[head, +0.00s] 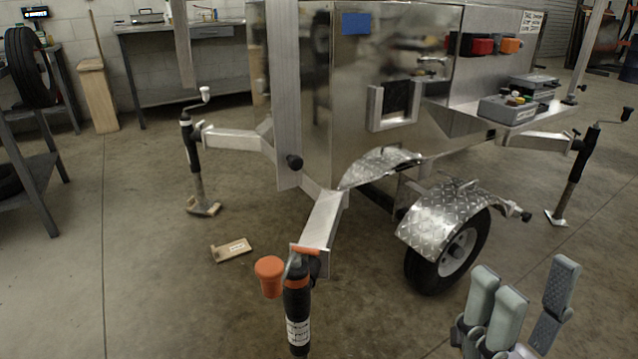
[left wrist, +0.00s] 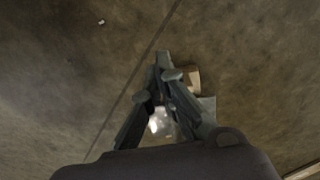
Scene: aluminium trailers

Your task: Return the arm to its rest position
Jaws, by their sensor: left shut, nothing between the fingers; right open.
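My right gripper (head: 530,287) shows at the lower right of the head view. Its pale grey-green finger pads stand apart with nothing between them. It is in front of the trailer's wheel (head: 458,254) in the picture and looks clear of it. My left gripper (left wrist: 166,70) shows in the left wrist view, pointing away over the concrete floor. Its dark fingers meet at the tips and hold nothing. A small tan block (left wrist: 192,77) and a pale flat piece show partly behind the fingers. My left arm is not seen in the head view.
The aluminium trailer (head: 385,60) fills the middle. A jack with an orange cap (head: 269,275) stands at its near corner; other jacks stand left (head: 190,150) and right (head: 585,165). A wooden block (head: 231,249) lies on the floor. The front-left floor is clear.

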